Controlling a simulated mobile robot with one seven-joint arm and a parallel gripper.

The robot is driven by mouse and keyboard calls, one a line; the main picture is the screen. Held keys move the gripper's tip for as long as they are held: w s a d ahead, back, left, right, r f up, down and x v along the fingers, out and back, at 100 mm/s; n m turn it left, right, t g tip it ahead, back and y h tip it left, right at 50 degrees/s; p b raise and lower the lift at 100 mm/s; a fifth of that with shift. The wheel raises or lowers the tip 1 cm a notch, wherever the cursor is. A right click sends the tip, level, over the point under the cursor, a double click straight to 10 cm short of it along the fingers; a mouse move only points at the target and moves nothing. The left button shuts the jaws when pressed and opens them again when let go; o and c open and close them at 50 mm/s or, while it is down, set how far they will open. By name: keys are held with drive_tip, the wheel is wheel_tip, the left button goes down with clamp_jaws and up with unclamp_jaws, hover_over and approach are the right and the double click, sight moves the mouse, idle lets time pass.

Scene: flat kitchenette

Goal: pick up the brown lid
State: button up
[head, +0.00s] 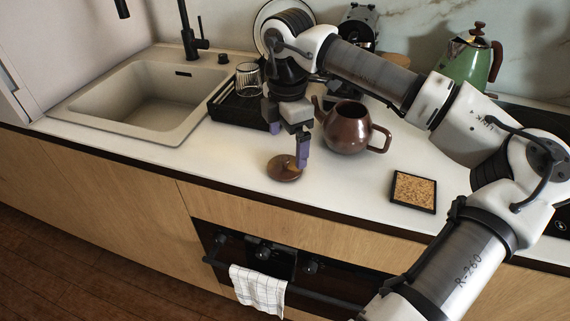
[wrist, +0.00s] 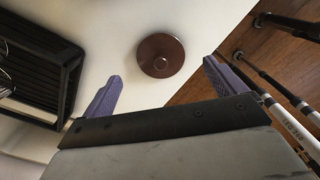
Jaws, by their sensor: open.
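The brown lid (head: 284,168) is a round disc lying on the white counter near its front edge. In the wrist view the lid (wrist: 160,55) shows whole, with a small round knob, beyond and between the two purple fingertips. My gripper (head: 289,145) is open and empty, above and close to the lid in the head view; one finger overlaps the lid's right side there. The wrist view also shows the gripper (wrist: 163,78) with its fingers apart. The brown teapot (head: 346,128) stands lidless on the counter, right of my gripper.
A black dish rack (head: 228,112) with a glass is left of my gripper, beside the sink (head: 150,100). A cork trivet (head: 413,191) lies to the right. A green kettle (head: 470,62) stands at the back. The counter around the lid is clear.

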sight(285, 158)
drive_tip(key=shift+s+a+f+p, duration=0.1)
drive_tip(key=shift+f+p, duration=0.4)
drive_tip(key=shift+f, duration=0.8)
drive_tip(key=shift+s+a+f+p, duration=0.1)
drive_tip(key=shift+f+p, duration=0.35)
drive_tip(key=shift+f, duration=0.85)
drive_tip(key=c, duration=1.1)
drive_tip(key=shift+o, duration=0.2)
drive_tip(key=shift+w+r, duration=0.1)
drive_tip(key=shift+r, duration=0.05)
